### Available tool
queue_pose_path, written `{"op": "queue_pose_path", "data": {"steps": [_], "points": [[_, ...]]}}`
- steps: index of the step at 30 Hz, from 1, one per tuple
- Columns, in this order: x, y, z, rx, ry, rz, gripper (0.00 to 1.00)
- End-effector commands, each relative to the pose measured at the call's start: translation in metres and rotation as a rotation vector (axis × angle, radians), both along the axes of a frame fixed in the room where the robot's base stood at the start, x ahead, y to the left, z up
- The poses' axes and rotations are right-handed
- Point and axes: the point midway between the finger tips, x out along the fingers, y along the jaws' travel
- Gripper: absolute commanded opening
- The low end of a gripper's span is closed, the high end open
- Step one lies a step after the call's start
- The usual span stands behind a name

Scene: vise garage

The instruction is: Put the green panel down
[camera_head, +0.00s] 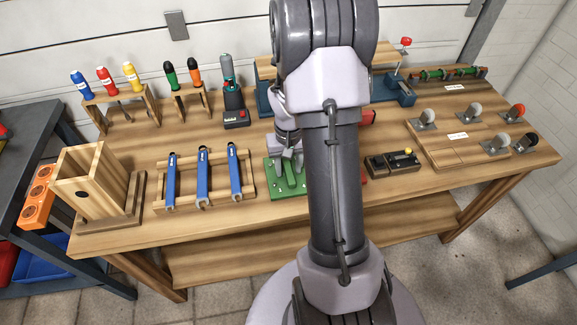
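The green panel (272,189) is at the front middle of the wooden workbench, with a raised green part on top. My gripper (288,157) is directly above it, its fingers at the far end of the raised part. My own arm hides the right side of the panel and part of the gripper. The fingers are too small and too covered to show whether they close on the panel. I cannot tell whether the panel touches the bench top or hangs just above it.
Left of the panel is a wooden rack (162,188) with blue-handled tools. A wooden box (92,178) stands at the bench's left end. Right of my arm are a small dark block (393,163) and a board with casters (440,152). Screwdriver stands (122,98) line the back.

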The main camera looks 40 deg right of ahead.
Motion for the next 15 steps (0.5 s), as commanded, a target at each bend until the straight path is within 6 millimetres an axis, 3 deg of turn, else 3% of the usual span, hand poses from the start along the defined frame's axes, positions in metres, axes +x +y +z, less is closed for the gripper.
{"op": "queue_pose_path", "data": {"steps": [5, 8, 15], "points": [[0.0, 0.0, 0.001, 0.0, 0.0, 0.0, 0.41], [0.001, 0.0, 0.014, -0.001, -0.002, 0.0, 0.41], [0.001, 0.0, 0.083, -0.002, -0.003, 0.0, 0.41]]}}
